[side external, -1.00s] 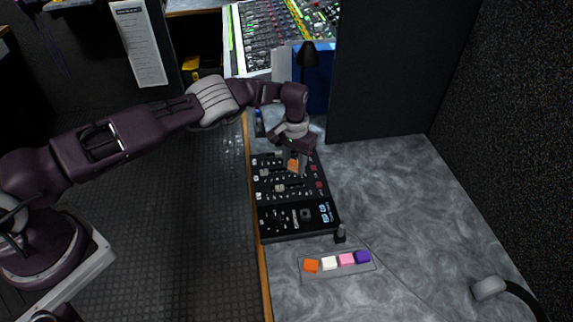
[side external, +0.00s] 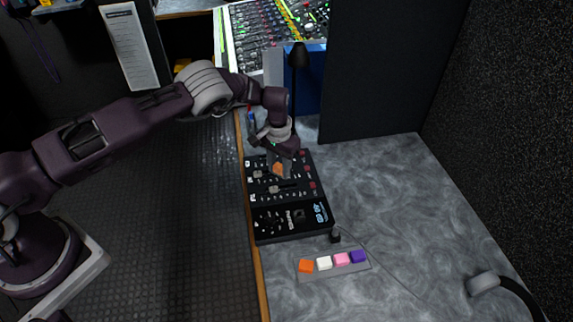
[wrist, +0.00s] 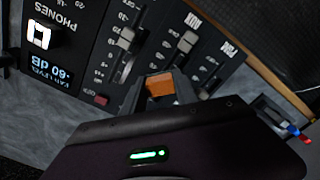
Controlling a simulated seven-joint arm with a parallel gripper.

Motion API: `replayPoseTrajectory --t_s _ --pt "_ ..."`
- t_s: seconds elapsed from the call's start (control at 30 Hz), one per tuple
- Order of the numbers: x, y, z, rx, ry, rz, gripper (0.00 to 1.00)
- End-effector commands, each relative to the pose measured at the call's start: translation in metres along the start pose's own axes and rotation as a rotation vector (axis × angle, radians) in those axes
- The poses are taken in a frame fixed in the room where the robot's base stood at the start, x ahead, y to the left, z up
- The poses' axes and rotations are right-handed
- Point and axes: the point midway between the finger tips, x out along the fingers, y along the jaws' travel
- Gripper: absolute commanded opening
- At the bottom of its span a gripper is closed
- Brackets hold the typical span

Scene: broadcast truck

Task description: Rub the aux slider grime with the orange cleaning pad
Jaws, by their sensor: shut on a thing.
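My gripper (side external: 279,168) is shut on an orange pad (wrist: 160,85), low over the far part of the black mixer (side external: 290,220). The pad also shows in the side view (side external: 278,169). A grey slider cap (wrist: 127,38) is to the left, and another cap (wrist: 208,64) is to the right. The slider labels are upside down and hard to read. I cannot make out distinct grime; the pad and fingers hide part of the panel.
A clear tray (side external: 335,272) near the front holds an orange, a white, a pink and a purple block. A dark lamp (side external: 299,58) stands behind the mixer, beside a dark partition (side external: 390,70). The grey desk (side external: 400,200) is mostly free on the right.

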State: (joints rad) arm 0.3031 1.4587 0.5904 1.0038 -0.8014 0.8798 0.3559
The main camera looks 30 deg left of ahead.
Motion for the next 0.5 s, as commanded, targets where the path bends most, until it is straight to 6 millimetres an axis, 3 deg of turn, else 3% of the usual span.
replayPoseTrajectory --t_s 0.27,0.37,0.5 --pt "-0.003 -0.017 0.016 -0.003 -0.004 -0.002 0.0" --pt "-0.025 -0.016 0.015 -0.004 -0.002 0.0 0.0" --pt "-0.036 -0.016 0.015 -0.004 -0.002 0.0 0.0"
